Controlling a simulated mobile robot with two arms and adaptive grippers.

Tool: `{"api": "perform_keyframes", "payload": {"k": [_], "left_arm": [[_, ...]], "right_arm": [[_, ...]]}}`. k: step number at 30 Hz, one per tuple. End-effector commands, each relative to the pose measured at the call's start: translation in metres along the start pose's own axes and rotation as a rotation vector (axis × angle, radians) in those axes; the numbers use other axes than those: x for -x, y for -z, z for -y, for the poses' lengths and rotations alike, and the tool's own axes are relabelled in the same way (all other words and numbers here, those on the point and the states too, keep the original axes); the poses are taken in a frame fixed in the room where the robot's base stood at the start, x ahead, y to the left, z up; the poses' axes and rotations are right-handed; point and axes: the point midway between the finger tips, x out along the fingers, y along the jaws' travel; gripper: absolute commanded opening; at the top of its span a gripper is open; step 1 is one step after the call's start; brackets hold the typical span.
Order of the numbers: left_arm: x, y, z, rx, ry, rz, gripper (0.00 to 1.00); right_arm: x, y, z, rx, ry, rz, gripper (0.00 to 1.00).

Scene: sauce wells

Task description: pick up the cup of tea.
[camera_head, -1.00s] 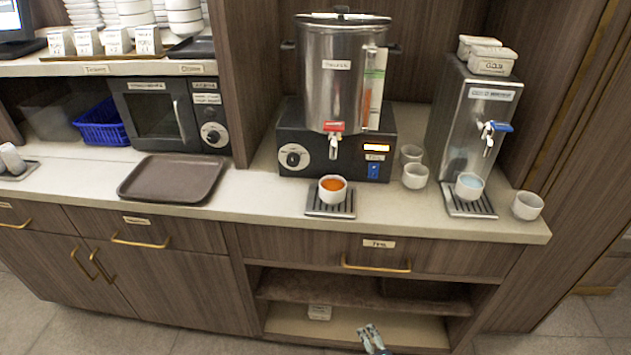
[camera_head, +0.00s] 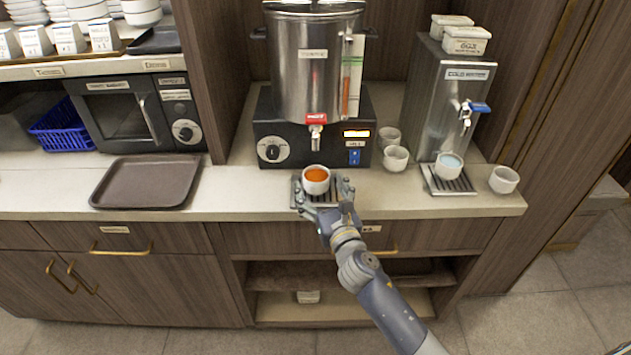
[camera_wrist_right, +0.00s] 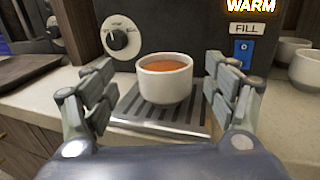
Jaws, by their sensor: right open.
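The cup of tea (camera_head: 316,181) is a small white cup filled with orange-brown tea. My right gripper (camera_head: 323,190) is open at the front of the cup, with a finger to each side. In the right wrist view the cup (camera_wrist_right: 165,80) stands between the open fingers (camera_wrist_right: 155,95), with gaps on both sides. My left gripper is not in view.
A brown tray (camera_head: 146,183) lies on the counter to the left. Two empty cups (camera_head: 396,159) stand right of the urn. A cold water dispenser (camera_head: 440,110) with a filled cup (camera_head: 448,167) stands further right, with another cup (camera_head: 503,181) beside it. The cupboard wall (camera_head: 208,70) rises left of the urn.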

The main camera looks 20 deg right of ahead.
Motion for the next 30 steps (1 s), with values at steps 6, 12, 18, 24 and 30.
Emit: {"api": "perform_keyframes", "payload": {"k": [6,12,18,24,30], "left_arm": [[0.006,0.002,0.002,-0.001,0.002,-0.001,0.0],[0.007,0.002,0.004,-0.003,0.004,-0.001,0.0],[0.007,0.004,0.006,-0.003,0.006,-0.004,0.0],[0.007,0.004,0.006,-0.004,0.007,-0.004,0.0],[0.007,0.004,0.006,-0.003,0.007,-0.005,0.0]], "right_arm": [[-0.022,-0.003,0.004,-0.002,0.002,0.0,0.79],[-0.048,-0.002,0.005,-0.003,0.001,0.0,0.79],[-0.054,-0.001,0.005,-0.001,0.0,-0.001,0.79],[-0.054,-0.001,0.005,-0.001,0.0,-0.001,0.65],[-0.054,-0.001,0.005,-0.001,0.0,-0.001,0.25]]}}
